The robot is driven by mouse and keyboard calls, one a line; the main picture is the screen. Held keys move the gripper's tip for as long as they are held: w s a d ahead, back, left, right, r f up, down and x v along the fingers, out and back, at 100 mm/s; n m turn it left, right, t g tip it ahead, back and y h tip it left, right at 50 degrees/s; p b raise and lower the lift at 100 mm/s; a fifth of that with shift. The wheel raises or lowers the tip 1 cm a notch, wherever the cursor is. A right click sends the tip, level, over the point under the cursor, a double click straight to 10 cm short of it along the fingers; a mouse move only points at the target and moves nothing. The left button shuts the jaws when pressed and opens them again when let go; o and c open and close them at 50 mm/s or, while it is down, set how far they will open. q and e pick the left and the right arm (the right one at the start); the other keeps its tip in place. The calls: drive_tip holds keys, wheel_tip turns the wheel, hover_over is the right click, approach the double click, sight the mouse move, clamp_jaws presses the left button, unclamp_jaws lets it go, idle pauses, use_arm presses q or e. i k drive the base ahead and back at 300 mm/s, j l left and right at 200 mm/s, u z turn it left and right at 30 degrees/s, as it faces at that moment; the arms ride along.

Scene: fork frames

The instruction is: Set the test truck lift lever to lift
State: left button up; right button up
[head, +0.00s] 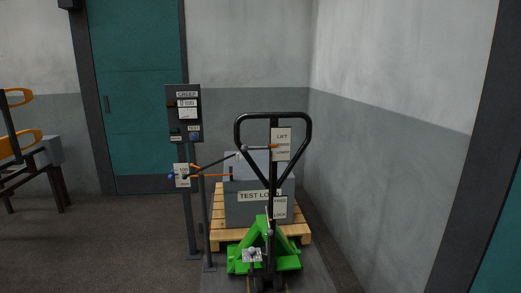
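The test truck (260,252) is a green pallet truck with a black loop handle (237,135) standing upright above it. Neither of my grippers is in view.
A grey block marked TEST LOAD (240,211) sits on a wooden pallet (222,236) behind the handle. A dark post with a control box (183,96) stands left of it. A rack with orange parts (20,145) is at far left. Open floor (110,240) lies front left.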

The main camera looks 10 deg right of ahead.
sight(244, 148)
drive_tip(key=i+j+u, duration=0.15)
drive_tip(key=i+u, duration=0.15)
drive_tip(key=i, duration=1.05)
